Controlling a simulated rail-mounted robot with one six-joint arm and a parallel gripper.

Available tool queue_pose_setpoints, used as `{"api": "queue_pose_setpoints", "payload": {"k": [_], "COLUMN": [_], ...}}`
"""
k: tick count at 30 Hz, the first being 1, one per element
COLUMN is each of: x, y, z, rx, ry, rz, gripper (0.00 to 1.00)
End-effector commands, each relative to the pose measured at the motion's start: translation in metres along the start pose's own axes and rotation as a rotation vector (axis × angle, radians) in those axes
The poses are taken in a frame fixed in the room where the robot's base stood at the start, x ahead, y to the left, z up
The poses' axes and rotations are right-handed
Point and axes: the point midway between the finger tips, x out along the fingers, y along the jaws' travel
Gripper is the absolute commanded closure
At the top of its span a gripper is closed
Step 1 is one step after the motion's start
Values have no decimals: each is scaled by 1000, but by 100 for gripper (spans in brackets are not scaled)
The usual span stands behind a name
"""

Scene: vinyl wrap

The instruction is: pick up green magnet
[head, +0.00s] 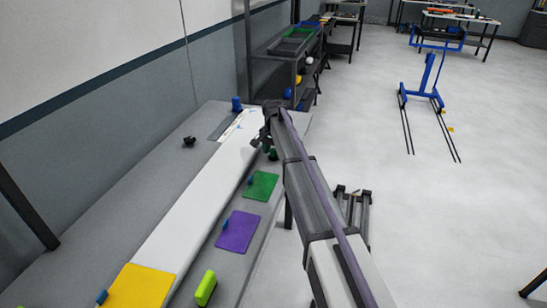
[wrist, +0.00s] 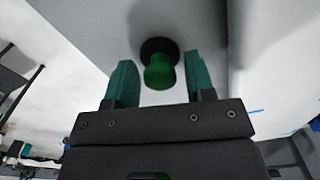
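The green magnet (wrist: 160,74) shows in the wrist view as a green knob on a round black base, set against a pale surface. My gripper (wrist: 160,68) has its two teal fingers apart, one on each side of the knob. A gap shows between the knob and each finger. In the head view my gripper (head: 268,150) is at the far end of the workbench, and my arm hides most of the area there. I cannot make out the magnet in that view.
The workbench (head: 115,205) carries a long white strip, a green sheet (head: 262,186), a purple sheet (head: 238,232), a yellow sheet (head: 143,287) and a lime-green tool (head: 206,288). A blue object (head: 236,104) stands at the far end. A dark shelf (head: 285,68) stands beyond.

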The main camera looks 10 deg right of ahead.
Motion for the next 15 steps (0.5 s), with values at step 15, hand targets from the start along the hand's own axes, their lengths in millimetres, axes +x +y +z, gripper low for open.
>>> {"api": "queue_pose_setpoints", "payload": {"k": [15], "x": [0], "y": [0], "z": [0], "rx": [0], "ry": [0], "rz": [0], "gripper": [93]}}
